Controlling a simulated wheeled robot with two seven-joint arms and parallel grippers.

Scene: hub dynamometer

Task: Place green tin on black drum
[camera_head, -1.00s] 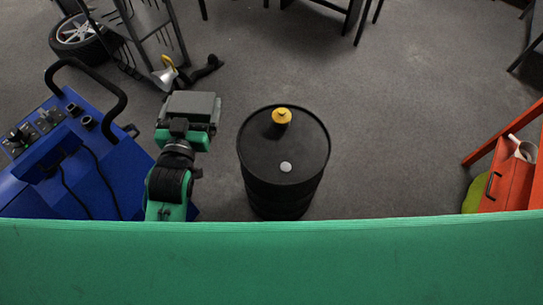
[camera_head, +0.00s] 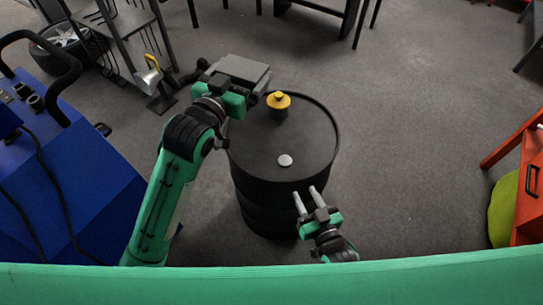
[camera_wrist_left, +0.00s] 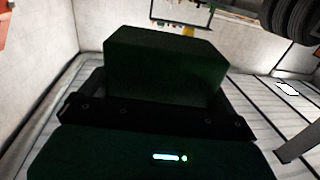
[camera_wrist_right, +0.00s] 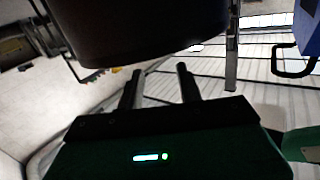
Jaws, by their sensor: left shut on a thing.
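The black drum (camera_head: 305,140) stands upright on the floor in the middle of the head view, with a yellow cap and a pale round cap on its top. The tin (camera_head: 242,68) looks dark grey from above and is a dark green box in the left wrist view (camera_wrist_left: 165,65). My left gripper (camera_head: 238,84) is shut on the tin and holds it up, at the drum's upper-left rim in the picture. My right gripper (camera_head: 309,196) is open and empty by the drum's near side. A dark curved surface, apparently the drum (camera_wrist_right: 140,30), fills the top of the right wrist view.
A blue machine (camera_head: 85,165) with a black handle stands at the left. A grey rack (camera_head: 125,35) and a wheel (camera_head: 62,38) are at the upper left. An orange cabinet (camera_head: 528,180) stands at the right. The floor right of the drum is clear.

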